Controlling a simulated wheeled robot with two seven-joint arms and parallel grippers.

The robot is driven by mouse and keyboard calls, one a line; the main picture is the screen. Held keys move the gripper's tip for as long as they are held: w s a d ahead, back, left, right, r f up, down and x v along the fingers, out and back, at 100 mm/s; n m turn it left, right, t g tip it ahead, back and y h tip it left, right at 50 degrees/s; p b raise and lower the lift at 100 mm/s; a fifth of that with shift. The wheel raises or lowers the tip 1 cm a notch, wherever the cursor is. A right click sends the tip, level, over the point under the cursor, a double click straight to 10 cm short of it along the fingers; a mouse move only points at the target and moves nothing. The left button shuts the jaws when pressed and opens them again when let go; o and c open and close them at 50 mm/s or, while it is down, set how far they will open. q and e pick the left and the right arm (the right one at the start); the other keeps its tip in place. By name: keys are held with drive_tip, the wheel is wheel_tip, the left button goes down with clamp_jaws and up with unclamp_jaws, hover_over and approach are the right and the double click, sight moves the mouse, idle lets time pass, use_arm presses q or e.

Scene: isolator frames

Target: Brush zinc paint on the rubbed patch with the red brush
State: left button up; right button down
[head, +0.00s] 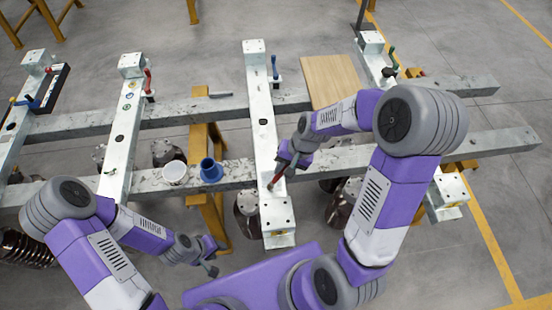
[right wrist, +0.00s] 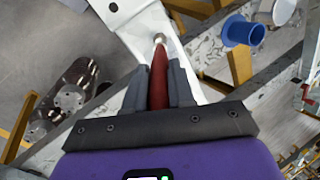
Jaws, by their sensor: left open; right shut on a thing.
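My right gripper (head: 285,164) is shut on the red brush (right wrist: 158,80), which points away from the jaws. In the right wrist view its pale tip is at or just above the galvanised surface; I cannot tell whether it touches. In the head view the red brush (head: 276,179) is over the near part of the middle galvanised beam (head: 262,130). The rubbed patch cannot be told apart; the tip may cover it. My left gripper (head: 211,262) is open and empty, low at the front, left of that beam.
A white tub (head: 174,173) and a blue cup (head: 211,171) stand on the near cross rail, left of the middle beam. A black tray (head: 50,88) is at far left. Brown insulators (head: 247,214) hang below.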

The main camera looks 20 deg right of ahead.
drive_tip(key=shift+s+d+r, duration=0.1)
drive_tip(key=shift+d+r, duration=0.05)
drive_tip(key=shift+d, duration=0.25)
drive_tip(key=shift+s+d+r, duration=0.1)
drive_tip(key=shift+d+r, duration=0.05)
drive_tip(key=shift+d, duration=0.25)
drive_tip(key=shift+w+a+p, duration=0.15)
drive_tip(key=shift+w+a, duration=0.1)
drive_tip(key=shift+a, duration=0.85)
drive_tip(key=shift+w+a+p, duration=0.15)
drive_tip(key=shift+w+a, duration=0.1)
drive_tip(key=shift+a, duration=0.85)
drive_tip(key=shift+w+a+r+p, duration=0.15)
drive_tip(key=shift+r+p, duration=0.25)
drive_tip(key=shift+p, duration=0.4)
wheel_tip(320, 180, up, 6)
drive_tip(key=p, duration=0.5)
drive_tip(key=shift+f, duration=0.15)
